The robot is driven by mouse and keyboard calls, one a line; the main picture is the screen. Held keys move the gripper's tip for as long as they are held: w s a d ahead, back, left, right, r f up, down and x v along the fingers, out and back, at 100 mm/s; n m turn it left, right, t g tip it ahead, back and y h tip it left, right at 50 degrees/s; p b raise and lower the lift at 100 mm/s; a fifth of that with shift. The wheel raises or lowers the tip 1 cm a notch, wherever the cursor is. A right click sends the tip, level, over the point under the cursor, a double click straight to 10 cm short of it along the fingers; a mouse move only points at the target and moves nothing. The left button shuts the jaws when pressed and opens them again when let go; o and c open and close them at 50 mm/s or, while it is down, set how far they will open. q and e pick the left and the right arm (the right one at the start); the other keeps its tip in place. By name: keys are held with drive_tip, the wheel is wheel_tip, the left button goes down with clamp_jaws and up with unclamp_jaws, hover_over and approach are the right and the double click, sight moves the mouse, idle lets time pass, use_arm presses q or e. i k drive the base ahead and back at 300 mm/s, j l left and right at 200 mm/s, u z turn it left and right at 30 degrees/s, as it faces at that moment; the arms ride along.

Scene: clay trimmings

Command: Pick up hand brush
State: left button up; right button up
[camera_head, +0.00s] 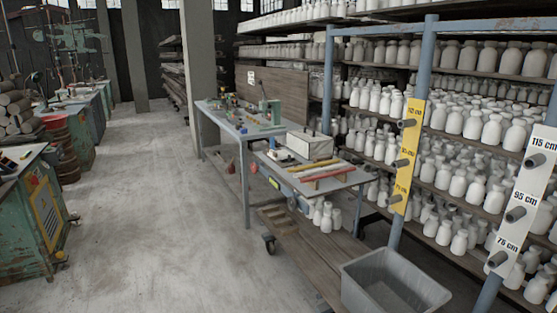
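I cannot make out a hand brush for certain. Several small tools and items lie on two adjoining work tables in the middle, too small to name surely. The nearer table (345,178) bears a long yellow bar (313,165), a long red bar (322,174) and a pale box (310,145). The farther table (222,118) bears a green device (270,113) and small clutter. A small red item (229,165) shows beneath the farther table's edge. Neither of my grippers is in view.
Shelves of white bottles (490,130) fill the right, with blue posts (328,85) in front. A grey bin (390,285) stands at the bottom right, near a low wooden cart (300,240). Green machines (35,215) line the left. The concrete floor (150,220) between is clear.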

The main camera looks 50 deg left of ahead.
sight(326, 157)
drive_tip(key=u, duration=1.3)
drive_tip(key=z, duration=2.7)
drive_tip(key=u, duration=2.7)
drive_tip(key=i+j+z, duration=0.15)
drive_tip(key=z, duration=0.2)
drive_tip(key=i+j+z, duration=0.1)
drive_tip(key=z, duration=0.2)
drive_tip(key=j, duration=0.1)
